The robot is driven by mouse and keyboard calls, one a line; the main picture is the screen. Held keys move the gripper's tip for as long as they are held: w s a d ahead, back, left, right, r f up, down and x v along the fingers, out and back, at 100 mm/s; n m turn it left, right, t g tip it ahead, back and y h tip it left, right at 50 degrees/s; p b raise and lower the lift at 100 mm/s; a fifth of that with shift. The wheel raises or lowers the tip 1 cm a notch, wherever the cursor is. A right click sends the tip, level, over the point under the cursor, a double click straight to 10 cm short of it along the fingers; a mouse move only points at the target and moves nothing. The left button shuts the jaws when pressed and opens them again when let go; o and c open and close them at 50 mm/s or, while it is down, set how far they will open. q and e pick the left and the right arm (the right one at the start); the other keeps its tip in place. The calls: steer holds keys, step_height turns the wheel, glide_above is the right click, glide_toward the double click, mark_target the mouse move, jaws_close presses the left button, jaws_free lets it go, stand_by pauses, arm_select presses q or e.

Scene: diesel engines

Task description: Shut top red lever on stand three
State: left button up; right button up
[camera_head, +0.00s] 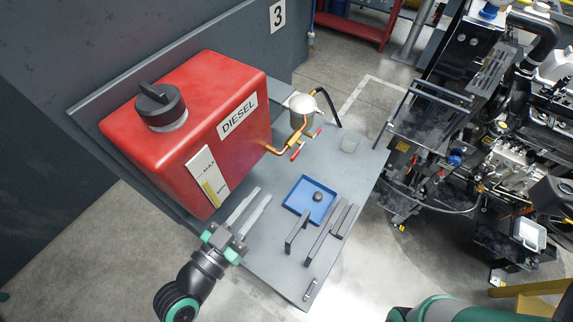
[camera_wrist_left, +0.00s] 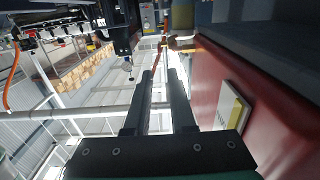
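The stand marked 3 (camera_head: 277,16) carries a red diesel tank (camera_head: 196,125) with copper pipework (camera_head: 287,149) on its right side. One small red lever (camera_head: 318,132) sits at the upper pipe branch beside a pale round filter (camera_head: 302,104). A second red lever (camera_head: 296,154) sits lower, near the pipe's bend. My left gripper (camera_head: 258,196) is open and empty, in front of the tank and short of the levers. In the left wrist view, its two fingers (camera_wrist_left: 160,73) point toward the pipework (camera_wrist_left: 165,42), with clear space between them. My right gripper is not in view.
A grey table holds a blue tray (camera_head: 300,207) with a dark round part, dark bar-shaped parts (camera_head: 325,232) and a clear cup (camera_head: 350,142). A black hose (camera_head: 330,103) curves behind the filter. A large engine (camera_head: 500,140) stands at the right.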

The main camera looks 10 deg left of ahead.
mark_target(291, 160)
arm_select(q)
steer(key=x, duration=1.1)
steer(key=shift+w+d+b, duration=0.2)
steer(key=shift+b, duration=0.2)
jaws_close()
